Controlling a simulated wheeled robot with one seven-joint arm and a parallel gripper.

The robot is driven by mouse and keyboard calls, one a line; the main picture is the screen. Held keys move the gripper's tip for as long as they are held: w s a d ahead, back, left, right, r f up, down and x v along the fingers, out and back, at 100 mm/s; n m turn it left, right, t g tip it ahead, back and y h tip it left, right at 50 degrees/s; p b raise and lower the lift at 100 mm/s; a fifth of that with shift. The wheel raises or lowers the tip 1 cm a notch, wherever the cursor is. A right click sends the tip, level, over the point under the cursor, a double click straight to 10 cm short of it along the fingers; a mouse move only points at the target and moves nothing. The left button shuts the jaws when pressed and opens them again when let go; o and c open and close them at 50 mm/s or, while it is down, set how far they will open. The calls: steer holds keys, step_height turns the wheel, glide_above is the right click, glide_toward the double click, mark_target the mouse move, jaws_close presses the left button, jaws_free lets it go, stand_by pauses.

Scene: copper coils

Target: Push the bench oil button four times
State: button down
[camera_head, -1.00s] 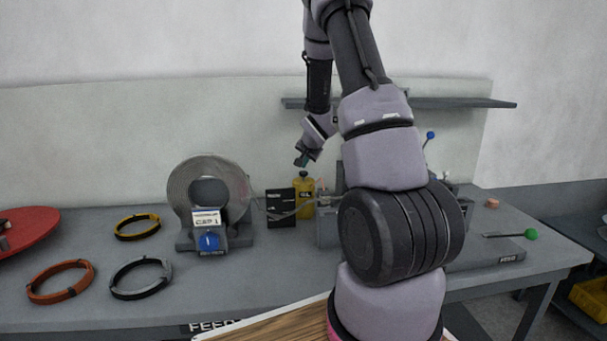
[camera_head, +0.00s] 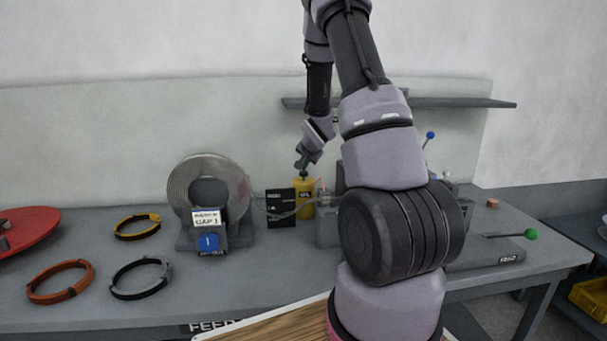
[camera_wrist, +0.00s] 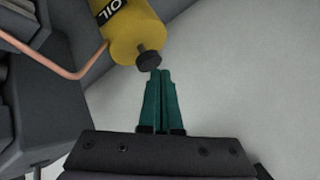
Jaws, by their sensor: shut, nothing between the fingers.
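The yellow oil can (camera_head: 305,203) stands on the bench at the back, just left of my arm. In the wrist view the yellow can (camera_wrist: 135,32) bears an OIL label and has a dark round button (camera_wrist: 149,60) on its end. My gripper (camera_head: 302,169) points down over the can's top. In the wrist view my gripper's green fingers (camera_wrist: 160,75) are together and empty, with their tips right by the button. I cannot tell whether they touch it.
A black box (camera_head: 280,207) stands left of the can. A copper wire (camera_wrist: 60,68) passes close beside the can. A large coil stand (camera_head: 180,190) and several loose rings, one yellow (camera_head: 137,227), lie to the left. A shelf (camera_head: 460,103) is above.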

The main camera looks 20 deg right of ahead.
mark_target(304, 174)
steer(key=shift+f, duration=0.95)
stand_by(0.9)
steer(key=shift+r, duration=1.35)
steer(key=shift+r, duration=2.55)
stand_by(0.3)
